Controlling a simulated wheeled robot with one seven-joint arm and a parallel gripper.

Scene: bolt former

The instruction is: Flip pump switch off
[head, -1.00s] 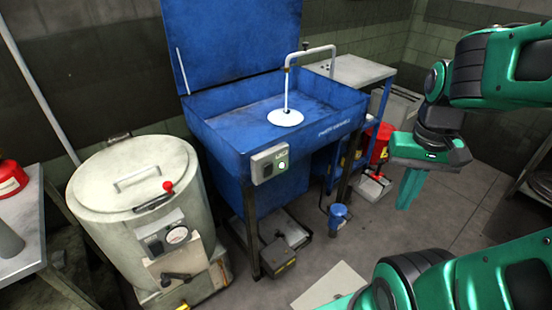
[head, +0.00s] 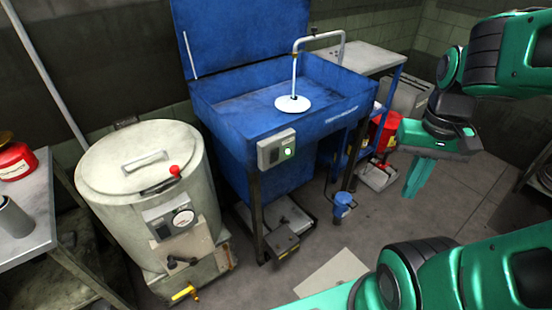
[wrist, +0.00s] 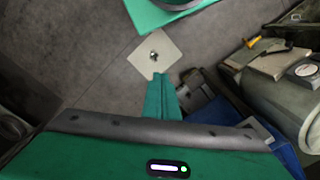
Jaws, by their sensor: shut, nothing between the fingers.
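The pump switch (head: 276,149) is a small grey box with a round, pale green lit part, on the front left of the blue parts washer (head: 225,140). Its lever position is too small to tell. My gripper (head: 415,178) is at the right in the head view, pointing down, well apart from the switch and to the right of the washer. Its green fingers are together and hold nothing. In the wrist view the shut fingers (wrist: 162,95) point over the floor, and the switch cannot be made out there.
A cream drum (head: 140,190) with a gauge stands left of the washer. A grey bench (head: 30,215) with a red can (head: 15,162) is at far left. A red container (head: 384,130) stands behind my gripper.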

